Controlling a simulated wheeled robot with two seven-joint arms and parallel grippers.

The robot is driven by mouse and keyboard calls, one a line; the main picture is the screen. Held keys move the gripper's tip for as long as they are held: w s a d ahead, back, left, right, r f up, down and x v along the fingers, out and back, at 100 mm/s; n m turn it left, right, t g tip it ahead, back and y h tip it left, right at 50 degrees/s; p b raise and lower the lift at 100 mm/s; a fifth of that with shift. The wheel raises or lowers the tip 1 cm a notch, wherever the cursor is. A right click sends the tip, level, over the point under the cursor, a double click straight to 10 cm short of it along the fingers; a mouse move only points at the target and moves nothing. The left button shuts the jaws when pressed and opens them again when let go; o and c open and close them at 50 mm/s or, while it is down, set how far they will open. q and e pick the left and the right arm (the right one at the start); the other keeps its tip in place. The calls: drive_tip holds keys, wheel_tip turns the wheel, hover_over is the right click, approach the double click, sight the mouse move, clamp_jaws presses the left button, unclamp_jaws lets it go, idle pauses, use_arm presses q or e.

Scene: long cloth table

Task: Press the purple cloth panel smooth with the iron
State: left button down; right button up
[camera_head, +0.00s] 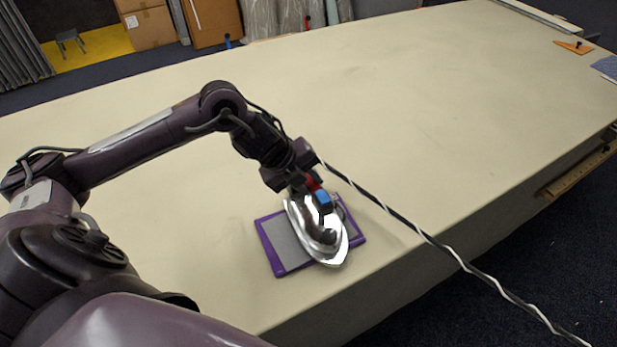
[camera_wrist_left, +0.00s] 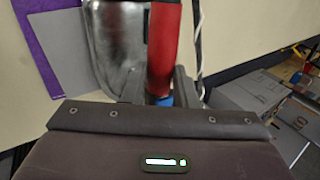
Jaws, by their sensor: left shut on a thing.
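The purple cloth panel (camera_head: 270,262) lies flat near the table's front edge, purple at the border with a grey middle. It also shows in the left wrist view (camera_wrist_left: 40,45). The silver iron (camera_head: 325,240) is over the panel's right part, its pointed tip towards the front edge; whether its sole touches the cloth I cannot tell. My left gripper (camera_head: 308,187) is shut on the iron's red and blue handle. The wrist view shows the red handle (camera_wrist_left: 164,45) at the jaws. The cloth under the iron is hidden. My right gripper is not in view.
The iron's black-and-white cord (camera_head: 420,232) runs right across the table and over the front edge. The long beige table (camera_head: 430,110) is mostly clear. An orange triangular thing (camera_head: 574,47) lies at the far right. Cardboard boxes (camera_head: 150,28) stand behind the table.

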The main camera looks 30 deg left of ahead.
use_arm(q)
drive_tip(key=shift+w+r+p, duration=0.2)
drive_tip(key=shift+r+p, duration=2.3)
drive_tip(key=shift+r, duration=1.15)
drive_tip(key=shift+w+r+p, duration=0.1)
drive_tip(key=shift+r+p, duration=0.2)
drive_tip(key=shift+p, duration=0.1)
wheel_tip(320, 180, up, 5)
drive_tip(key=p, duration=0.3)
